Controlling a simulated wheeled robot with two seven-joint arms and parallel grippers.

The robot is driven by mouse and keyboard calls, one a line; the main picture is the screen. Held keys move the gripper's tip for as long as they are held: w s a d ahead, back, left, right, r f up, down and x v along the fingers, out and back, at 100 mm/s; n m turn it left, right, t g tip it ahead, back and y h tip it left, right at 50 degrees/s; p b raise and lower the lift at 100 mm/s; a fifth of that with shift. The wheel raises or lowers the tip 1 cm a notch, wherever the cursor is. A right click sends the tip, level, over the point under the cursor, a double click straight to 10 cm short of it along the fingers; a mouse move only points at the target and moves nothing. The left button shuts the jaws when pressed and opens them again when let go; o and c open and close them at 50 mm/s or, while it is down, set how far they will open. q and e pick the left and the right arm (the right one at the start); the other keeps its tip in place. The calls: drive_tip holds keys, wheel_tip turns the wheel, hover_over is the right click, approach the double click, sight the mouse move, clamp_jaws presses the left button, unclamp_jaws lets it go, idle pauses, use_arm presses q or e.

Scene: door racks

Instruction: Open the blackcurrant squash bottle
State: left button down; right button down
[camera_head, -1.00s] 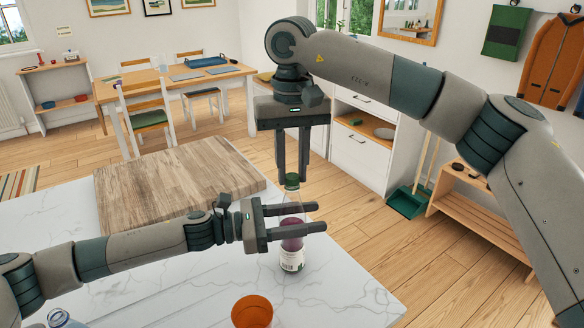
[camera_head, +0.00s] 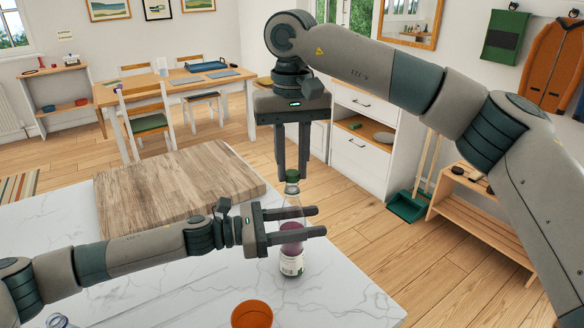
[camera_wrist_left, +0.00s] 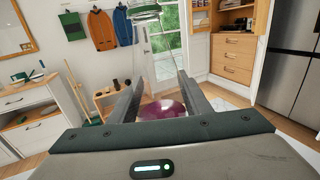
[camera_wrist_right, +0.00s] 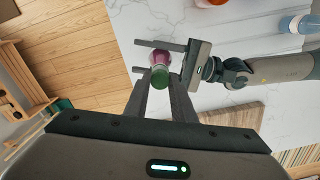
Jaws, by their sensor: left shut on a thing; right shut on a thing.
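The squash bottle (camera_head: 291,262) stands upright on the white marbled worktop, with a clear upper part, purple liquid and a pale label. My left gripper (camera_head: 318,221) comes in from the left and is shut around its body. The purple liquid shows between the fingers in the left wrist view (camera_wrist_left: 162,110). My right gripper (camera_head: 292,176) points straight down from above, shut on the green cap (camera_head: 292,177). The cap also shows between its fingers in the right wrist view (camera_wrist_right: 160,78). I cannot tell whether the cap still touches the neck.
An orange cup (camera_head: 252,315) stands in front of the bottle. A wooden board (camera_head: 175,180) lies behind my left arm. Another bottle (camera_head: 58,320) is cut off at the lower left. The worktop's right edge (camera_head: 365,275) is close to the bottle, with open floor beyond.

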sight(292, 173)
drive_tip(key=shift+r, duration=0.35)
drive_tip(key=shift+r, duration=1.85)
use_arm(q)
drive_tip(key=c, duration=0.9)
unclamp_jaws()
drive_tip(key=shift+a, duration=0.1)
drive_tip(key=shift+a+f+b, duration=0.1)
drive_tip(key=shift+a+b, duration=0.25)
drive_tip(key=shift+a, duration=0.15)
use_arm(e)
drive_tip(key=shift+f, duration=0.35)
wheel_tip(292, 173, down, 4)
drive_tip(key=b, duration=0.4)
use_arm(q)
drive_tip(key=shift+s+a, duration=0.35)
drive_tip(key=shift+a, duration=1.45)
drive_tip(key=shift+s+a, duration=0.4)
drive_tip(key=shift+a, duration=1.35)
drive_tip(key=shift+s+a, duration=0.35)
drive_tip(key=shift+a, duration=1.45)
use_arm(e)
drive_tip(key=shift+f, duration=0.2)
